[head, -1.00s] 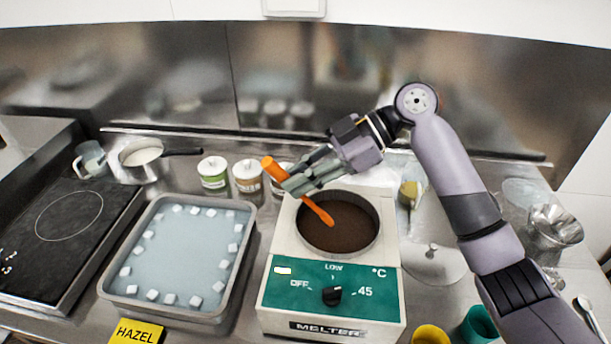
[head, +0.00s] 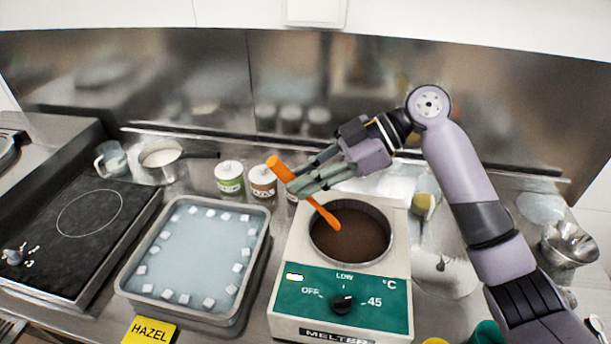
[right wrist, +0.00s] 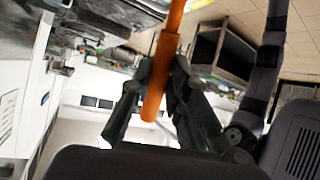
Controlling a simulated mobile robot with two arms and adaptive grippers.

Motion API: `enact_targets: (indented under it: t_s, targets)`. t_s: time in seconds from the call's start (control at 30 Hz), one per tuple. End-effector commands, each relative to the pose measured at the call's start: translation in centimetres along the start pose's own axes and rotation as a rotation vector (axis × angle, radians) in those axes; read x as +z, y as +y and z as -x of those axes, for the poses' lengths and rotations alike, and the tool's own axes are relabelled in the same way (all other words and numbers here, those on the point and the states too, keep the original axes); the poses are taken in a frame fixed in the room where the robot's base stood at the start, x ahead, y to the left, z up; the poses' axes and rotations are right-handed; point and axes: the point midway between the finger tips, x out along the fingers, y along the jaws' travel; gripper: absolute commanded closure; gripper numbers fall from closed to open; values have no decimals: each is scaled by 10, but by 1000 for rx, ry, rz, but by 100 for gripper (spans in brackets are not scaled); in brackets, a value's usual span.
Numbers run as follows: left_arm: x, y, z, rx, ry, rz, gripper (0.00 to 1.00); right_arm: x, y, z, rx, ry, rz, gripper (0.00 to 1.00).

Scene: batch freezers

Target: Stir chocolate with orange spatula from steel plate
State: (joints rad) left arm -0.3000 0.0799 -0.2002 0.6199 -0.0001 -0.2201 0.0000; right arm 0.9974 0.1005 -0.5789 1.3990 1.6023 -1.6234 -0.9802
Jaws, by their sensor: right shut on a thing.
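My right gripper (head: 305,180) is shut on the orange spatula (head: 326,215), above the left rim of the melter. The spatula slants down to the right. Its thick handle end sticks up left of the fingers, and its lower end is over the left part of the pot. The dark brown chocolate (head: 350,242) lies in the round pot of the white and green melter (head: 290,250). I cannot tell whether the tip touches the chocolate. In the right wrist view the orange handle (right wrist: 160,75) runs between the fingers. My left gripper is not in view.
A steel tray (head: 262,243) with pale blue liquid and several white cubes stands left of the melter. Behind it are labelled jars (head: 229,179) and a saucepan (head: 162,160). A black hob (head: 85,225) is at the left. A metal funnel-like vessel (head: 568,243) stands at the right.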

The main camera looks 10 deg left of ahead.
Motion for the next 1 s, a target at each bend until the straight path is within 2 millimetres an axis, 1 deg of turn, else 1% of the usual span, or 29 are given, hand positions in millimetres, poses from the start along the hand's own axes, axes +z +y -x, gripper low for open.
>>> enact_targets:
  t_s: [0.37, 0.47, 0.83, 1.0]
  targets:
    - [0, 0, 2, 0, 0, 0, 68, -2, 0, 1, 0, 0, 0, 100]
    - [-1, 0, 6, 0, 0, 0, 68, -7, 1, 5, 1, 0, 1, 100]
    - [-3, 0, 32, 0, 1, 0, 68, -39, 4, 24, 0, 0, 1, 100]
    - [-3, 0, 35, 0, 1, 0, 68, -44, 4, 26, -1, 0, 0, 100]
